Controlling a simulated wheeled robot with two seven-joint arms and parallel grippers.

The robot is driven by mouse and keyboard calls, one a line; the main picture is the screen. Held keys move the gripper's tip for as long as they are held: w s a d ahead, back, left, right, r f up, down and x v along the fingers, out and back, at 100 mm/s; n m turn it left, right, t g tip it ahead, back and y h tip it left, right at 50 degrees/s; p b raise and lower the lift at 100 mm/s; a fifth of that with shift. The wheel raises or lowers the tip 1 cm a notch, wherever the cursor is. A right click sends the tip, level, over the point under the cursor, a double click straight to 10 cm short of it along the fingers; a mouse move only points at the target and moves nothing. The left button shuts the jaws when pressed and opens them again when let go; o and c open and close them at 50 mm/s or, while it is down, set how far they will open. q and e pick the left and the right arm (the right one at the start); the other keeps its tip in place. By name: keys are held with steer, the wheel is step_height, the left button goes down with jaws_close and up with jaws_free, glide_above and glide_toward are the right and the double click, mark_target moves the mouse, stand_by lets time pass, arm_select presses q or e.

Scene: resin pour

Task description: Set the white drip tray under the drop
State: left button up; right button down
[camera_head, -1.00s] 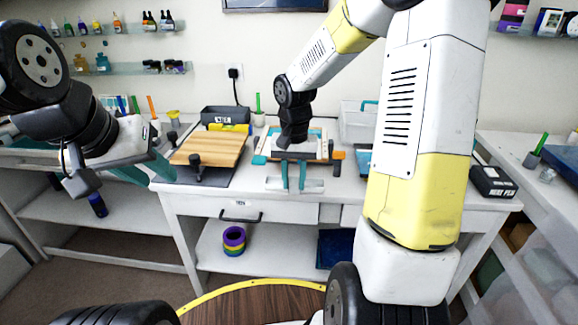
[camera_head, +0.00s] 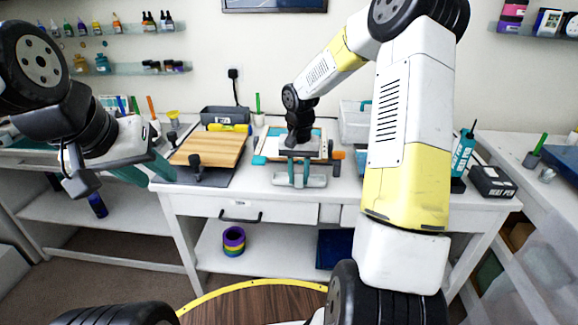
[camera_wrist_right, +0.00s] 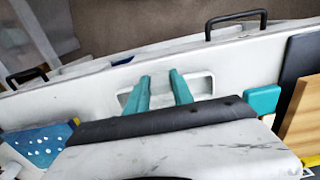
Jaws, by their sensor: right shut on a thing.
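The small white drip tray (camera_head: 315,182) is at the front edge of the white table, in front of an orange-and-teal-ended frame (camera_head: 262,152). My right gripper (camera_head: 295,172) points down at it and is shut on it. In the right wrist view the two teal fingers (camera_wrist_right: 160,92) reach the white tray (camera_wrist_right: 203,82), hiding part of it; whether it touches the tabletop is unclear. My left gripper (camera_head: 146,172) is open and empty at the left, beside the table's left front corner. No drop is clearly visible.
A wooden board (camera_head: 208,146) lies on a dark mat to the left, with a black clamp (camera_head: 196,168) at its front. A dark bin (camera_head: 225,114) stands behind. A teal bottle (camera_head: 463,152) and a black box (camera_head: 492,182) stand at the right.

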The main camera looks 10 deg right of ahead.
mark_target(298, 174)
steer(key=shift+f, duration=0.1)
steer(key=c, duration=1.1)
jaws_free()
step_height(298, 174, up, 12)
steer(key=s+a+r+n+t+y, duration=0.1)
steer(key=s+r, duration=0.4)
steer(key=s, duration=0.7)
steer(key=s+a+r+n+t+y, duration=0.1)
steer(key=s+r+t, duration=0.4)
steer(key=s, duration=0.7)
steer(key=shift+s+n, duration=0.15)
steer(key=shift+n, duration=0.75)
steer(key=shift+a, duration=0.1)
